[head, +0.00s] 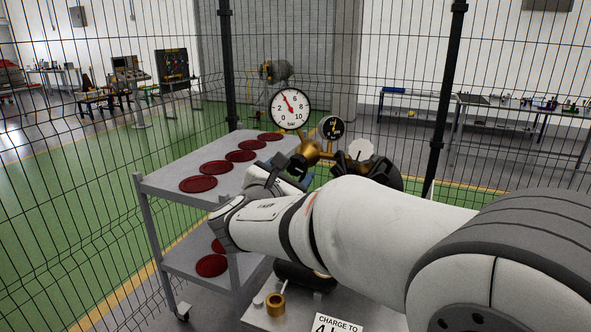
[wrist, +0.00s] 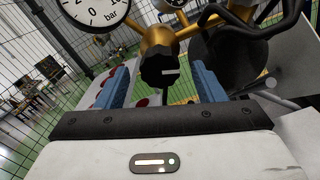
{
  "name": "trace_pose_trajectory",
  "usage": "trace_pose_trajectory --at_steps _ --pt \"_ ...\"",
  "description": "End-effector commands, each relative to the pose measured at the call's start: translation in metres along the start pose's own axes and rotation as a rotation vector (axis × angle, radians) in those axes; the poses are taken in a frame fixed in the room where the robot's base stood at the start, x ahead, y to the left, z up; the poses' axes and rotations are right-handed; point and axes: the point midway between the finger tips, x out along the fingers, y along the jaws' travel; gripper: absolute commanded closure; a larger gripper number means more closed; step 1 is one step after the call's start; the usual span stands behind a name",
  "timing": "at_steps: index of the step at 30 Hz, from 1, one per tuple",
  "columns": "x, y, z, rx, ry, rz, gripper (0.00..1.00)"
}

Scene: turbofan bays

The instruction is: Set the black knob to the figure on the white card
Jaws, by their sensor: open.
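The black knob (wrist: 157,69) sits on the front of the brass regulator (wrist: 165,38), with a white mark pointing right in the wrist view. In the head view it shows as a dark shape (head: 297,167) left of the brass body. My gripper (wrist: 162,76) is open, its blue fingers to either side of the knob with gaps between; contact is not visible. The white card (head: 335,325) reads "CHARGE TO" and a figure that looks like 4, cut off by the frame edge. The large white bar gauge (head: 290,108) has a red needle pointing up-left, near 4.
A smaller black gauge (head: 332,128) and a white round dial (head: 361,150) are on the right of the regulator. A grey trolley (head: 160,184) with several red discs stands left. A brass fitting (head: 275,304) is near the card. Wire fencing stands around.

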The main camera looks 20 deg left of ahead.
Motion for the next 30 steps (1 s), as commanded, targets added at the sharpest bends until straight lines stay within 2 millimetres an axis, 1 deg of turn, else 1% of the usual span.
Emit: trace_pose_trajectory --at_steps 1,3,6,9,13,24,26,27,29,30 --pt "-0.011 0.000 -0.002 0.001 0.000 0.004 0.37" --pt "-0.022 0.000 -0.002 0.002 0.001 0.004 0.37" --pt "-0.035 0.000 -0.002 0.001 0.000 0.003 0.37" --pt "-0.043 0.000 -0.001 0.000 0.001 0.001 0.37" --pt "-0.046 0.000 0.000 0.000 -0.001 0.000 0.37" --pt "-0.045 -0.002 0.000 0.003 0.001 -0.005 0.37" --pt "-0.042 -0.010 0.002 0.017 0.007 -0.025 0.37" --pt "-0.039 -0.020 0.003 0.035 0.017 -0.051 0.37" --pt "-0.031 -0.044 0.004 0.077 0.038 -0.114 0.37" --pt "-0.026 -0.066 0.007 0.122 0.055 -0.172 0.37"
